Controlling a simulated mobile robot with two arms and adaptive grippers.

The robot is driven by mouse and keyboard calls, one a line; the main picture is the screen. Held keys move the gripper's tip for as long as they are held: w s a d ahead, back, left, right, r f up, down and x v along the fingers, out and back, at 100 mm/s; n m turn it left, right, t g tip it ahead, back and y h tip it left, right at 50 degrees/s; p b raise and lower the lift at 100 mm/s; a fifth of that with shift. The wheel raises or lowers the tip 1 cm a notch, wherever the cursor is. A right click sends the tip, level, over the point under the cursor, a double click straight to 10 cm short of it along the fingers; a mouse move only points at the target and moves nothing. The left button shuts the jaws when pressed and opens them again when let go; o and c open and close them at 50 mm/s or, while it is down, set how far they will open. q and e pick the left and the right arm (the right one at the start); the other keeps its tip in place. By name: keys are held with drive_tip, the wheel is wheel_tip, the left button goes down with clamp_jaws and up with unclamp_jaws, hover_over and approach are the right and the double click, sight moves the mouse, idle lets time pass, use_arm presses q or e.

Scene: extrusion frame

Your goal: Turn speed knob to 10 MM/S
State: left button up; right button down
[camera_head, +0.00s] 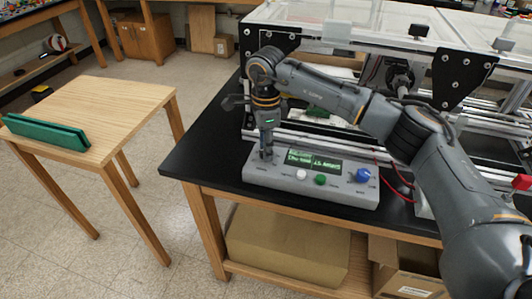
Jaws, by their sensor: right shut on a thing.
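A light grey control box (335,191) lies on the black bench top. It has a green lit display (314,161) whose text is too small to read surely. A white knob (301,175), a green knob (320,179) and a blue knob (362,175) sit along its front. My right gripper (266,155) points down at the left end of the box, left of the display. It is shut on a small knob there, which the fingers mostly hide. I cannot read the knob's setting or label. My left gripper is not in view.
An aluminium extrusion frame (300,138) with black plates stands behind the box. Red wires (392,186) run right of it. The black bench top (203,160) is clear at left.

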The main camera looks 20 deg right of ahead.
drive_tip(key=shift+n+b, duration=0.8)
drive_tip(key=shift+n, duration=0.8)
drive_tip(key=c, duration=1)
unclamp_jaws()
drive_tip(key=shift+r, duration=0.25)
wheel_tip(320, 180, up, 12)
drive_tip(key=shift+f, duration=0.2)
